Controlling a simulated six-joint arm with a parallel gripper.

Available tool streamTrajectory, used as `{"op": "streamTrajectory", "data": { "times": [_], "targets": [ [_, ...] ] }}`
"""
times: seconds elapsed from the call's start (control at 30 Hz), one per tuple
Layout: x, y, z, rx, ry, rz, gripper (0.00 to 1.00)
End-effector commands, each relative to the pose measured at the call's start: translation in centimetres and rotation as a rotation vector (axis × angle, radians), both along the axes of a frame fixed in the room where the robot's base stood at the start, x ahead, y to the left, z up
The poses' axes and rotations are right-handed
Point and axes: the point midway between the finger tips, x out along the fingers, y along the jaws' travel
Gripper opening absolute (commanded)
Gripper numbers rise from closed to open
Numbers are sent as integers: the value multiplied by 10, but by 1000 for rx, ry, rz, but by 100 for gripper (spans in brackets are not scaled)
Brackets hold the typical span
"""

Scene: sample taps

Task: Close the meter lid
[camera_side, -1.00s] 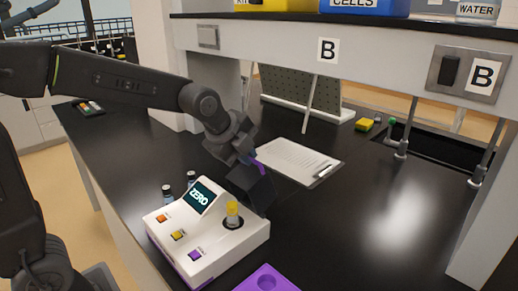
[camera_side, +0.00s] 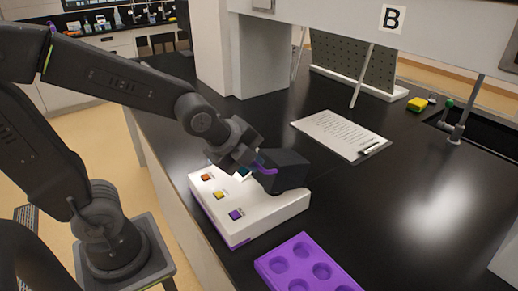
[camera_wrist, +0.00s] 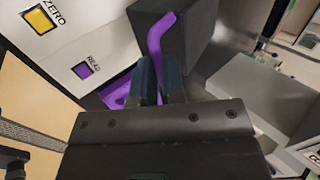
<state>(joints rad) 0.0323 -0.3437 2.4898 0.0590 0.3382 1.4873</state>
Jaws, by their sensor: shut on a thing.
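The white meter (camera_side: 270,215) sits on the black bench, with orange, yellow and purple buttons. Its dark, box-shaped lid (camera_side: 285,171) is over the right part of the meter's top, where it hides the well and vial. I cannot tell whether it is fully seated. My gripper (camera_side: 256,165) is shut on the lid's purple handle (camera_side: 266,169). The wrist view shows my fingers (camera_wrist: 161,82) around the handle's lower part (camera_wrist: 157,38), with the dark lid (camera_wrist: 185,45) just beyond. My wrist covers most of the meter's screen.
A purple rack with round holes (camera_side: 305,249) lies in front of the meter. A clipboard (camera_side: 341,134) lies behind it to the right. A yellow object (camera_side: 417,104) is near the sink. The bench right of the meter is clear.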

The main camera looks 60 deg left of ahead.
Motion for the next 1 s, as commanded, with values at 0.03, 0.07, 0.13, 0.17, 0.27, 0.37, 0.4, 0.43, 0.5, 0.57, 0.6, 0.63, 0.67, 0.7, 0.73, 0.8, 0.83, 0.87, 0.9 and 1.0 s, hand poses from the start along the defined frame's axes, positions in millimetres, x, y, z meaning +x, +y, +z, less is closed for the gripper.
{"op": "streamTrajectory", "data": {
  "times": [0.03,0.07,0.13,0.17,0.27,0.37,0.4,0.43,0.5,0.57,0.6,0.63,0.67,0.7,0.73,0.8,0.83,0.87,0.9,1.0],
  "targets": [
    [-2,0,-3,4,3,-6,0],
    [-3,0,-4,4,3,-6,0],
    [-5,0,-6,5,3,-6,0],
    [-5,0,-6,5,2,-6,0],
    [-6,0,-7,5,1,-6,0],
    [-6,0,-7,6,0,-7,0],
    [-6,0,-7,6,0,-7,0],
    [-6,0,-7,6,0,-7,0],
    [-6,0,-7,6,0,-7,0],
    [-6,0,-7,6,0,-8,0],
    [-6,0,-7,6,0,-8,0],
    [-6,0,-7,6,0,-8,0],
    [-6,0,-7,6,0,-8,0],
    [-6,0,-7,6,0,-8,14],
    [-6,0,-7,6,0,-7,17],
    [-6,0,-7,5,-1,-6,23],
    [-6,0,-7,4,-1,-6,26],
    [-6,0,-7,4,-1,-6,29],
    [-6,0,-7,4,-1,-5,33],
    [-5,0,-7,3,-2,-4,36]
  ]
}}
